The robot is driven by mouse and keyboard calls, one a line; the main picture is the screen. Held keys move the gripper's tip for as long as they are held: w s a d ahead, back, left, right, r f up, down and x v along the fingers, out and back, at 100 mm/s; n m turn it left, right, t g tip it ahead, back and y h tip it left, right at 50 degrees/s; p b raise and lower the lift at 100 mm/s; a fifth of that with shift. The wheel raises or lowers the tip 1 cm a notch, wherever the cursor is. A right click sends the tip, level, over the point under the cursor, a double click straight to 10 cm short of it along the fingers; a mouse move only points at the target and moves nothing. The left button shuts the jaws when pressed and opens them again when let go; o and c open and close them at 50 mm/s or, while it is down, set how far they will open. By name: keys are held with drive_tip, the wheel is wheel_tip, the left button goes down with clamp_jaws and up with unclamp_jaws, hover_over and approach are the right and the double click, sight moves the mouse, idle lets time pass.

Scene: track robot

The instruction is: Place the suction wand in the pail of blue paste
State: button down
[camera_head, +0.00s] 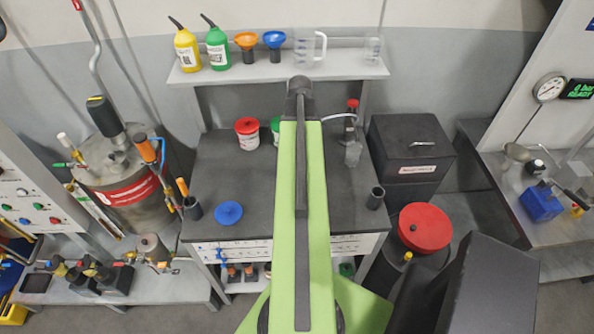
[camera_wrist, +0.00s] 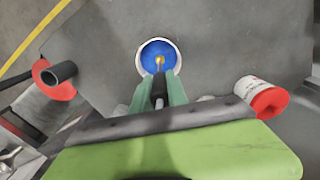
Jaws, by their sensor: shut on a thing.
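The pail of blue paste (camera_wrist: 176,68) stands open on the dark bench in the wrist view, white-rimmed with blue inside. My gripper (camera_wrist: 158,92) is shut on the suction wand (camera_wrist: 160,62), a dark shaft with a brass-coloured tip. The tip shows against the blue paste, within the pail's rim. I cannot tell whether it touches the paste or hangs above it. In the head view my green arm reaches over the bench and hides the gripper, the wand and the pail.
A red-lidded pail (camera_head: 247,133) and a partly hidden green-lidded one (camera_head: 276,128) stand on the bench (camera_head: 330,215). A blue lid (camera_head: 229,213) lies front left. A black box (camera_head: 405,160) stands right.

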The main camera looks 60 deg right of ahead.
wheel_tip(320, 180, down, 3)
drive_tip(key=shift+r+b, duration=0.2)
drive_tip(key=shift+b, duration=0.3)
drive_tip(key=shift+s+r, duration=0.15)
drive_tip(key=shift+s, duration=0.1)
wheel_tip(320, 180, down, 4)
drive_tip(key=b, duration=0.3)
drive_tip(key=shift+w+b, duration=0.15)
drive_tip(key=shift+b, duration=0.2)
drive_tip(key=shift+r, duration=0.25)
drive_tip(key=shift+f, duration=0.2)
drive_tip(key=c, duration=1.3)
unclamp_jaws()
drive_tip(key=shift+r, duration=0.1)
